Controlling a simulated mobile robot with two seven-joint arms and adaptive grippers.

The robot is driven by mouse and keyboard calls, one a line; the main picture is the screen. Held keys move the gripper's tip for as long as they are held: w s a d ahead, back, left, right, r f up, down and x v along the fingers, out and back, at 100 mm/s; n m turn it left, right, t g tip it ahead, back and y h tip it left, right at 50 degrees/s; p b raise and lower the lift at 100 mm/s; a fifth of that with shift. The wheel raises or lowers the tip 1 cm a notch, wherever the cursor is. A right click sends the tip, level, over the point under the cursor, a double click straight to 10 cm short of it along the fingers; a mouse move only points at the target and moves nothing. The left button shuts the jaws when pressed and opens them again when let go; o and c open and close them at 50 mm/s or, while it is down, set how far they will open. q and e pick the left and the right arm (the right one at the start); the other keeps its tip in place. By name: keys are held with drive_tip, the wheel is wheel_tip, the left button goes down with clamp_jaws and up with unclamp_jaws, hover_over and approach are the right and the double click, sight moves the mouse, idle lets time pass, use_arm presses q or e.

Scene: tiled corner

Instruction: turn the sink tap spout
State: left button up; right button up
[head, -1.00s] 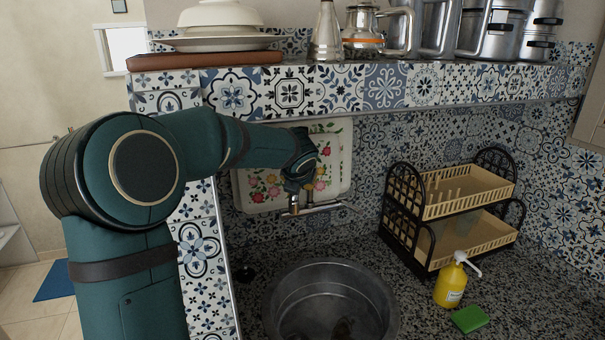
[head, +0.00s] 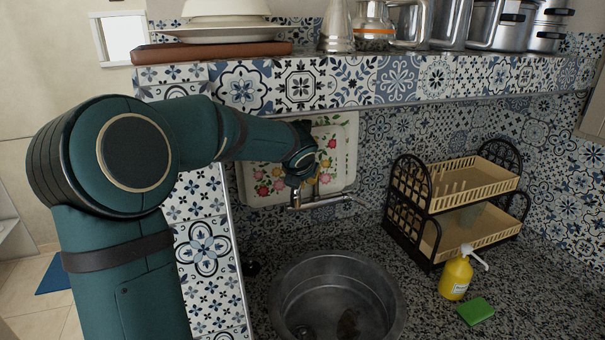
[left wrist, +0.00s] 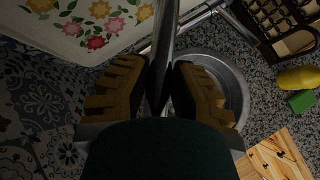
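The tap spout (head: 326,202) is a slim metal bar sticking out to the right from the tap on the tiled back wall, above the round metal sink (head: 276,299). My left gripper (head: 295,190) reaches down onto the tap at the spout's left end. In the left wrist view the metal bar (left wrist: 166,35) runs between the two yellow-and-black fingers of my left gripper (left wrist: 161,75). The gap beside the bar is too dark and narrow to tell whether the fingers press on it. My right gripper is not in view.
A flowered tray (head: 343,150) leans on the wall behind the tap. A tiled shelf (head: 300,85) with pots overhangs it. A dish rack (head: 410,215), a yellow soap bottle (head: 453,278) and a green sponge (head: 475,311) stand right of the sink.

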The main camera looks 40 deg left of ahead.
use_arm(q)
drive_tip(key=o, duration=0.4)
drive_tip(key=shift+w, duration=0.1)
drive_tip(key=shift+s+d+r, duration=0.15)
drive_tip(key=shift+s+r, duration=0.1)
drive_tip(key=shift+r, duration=0.05)
drive_tip(key=v, duration=0.4)
drive_tip(key=shift+s+d+r, duration=0.15)
drive_tip(key=shift+r, duration=0.05)
drive_tip(key=s+d, duration=0.6)
drive_tip(key=s, duration=0.3)
drive_tip(key=shift+s+d+f, duration=0.2)
drive_tip(key=shift+s+d, duration=0.15)
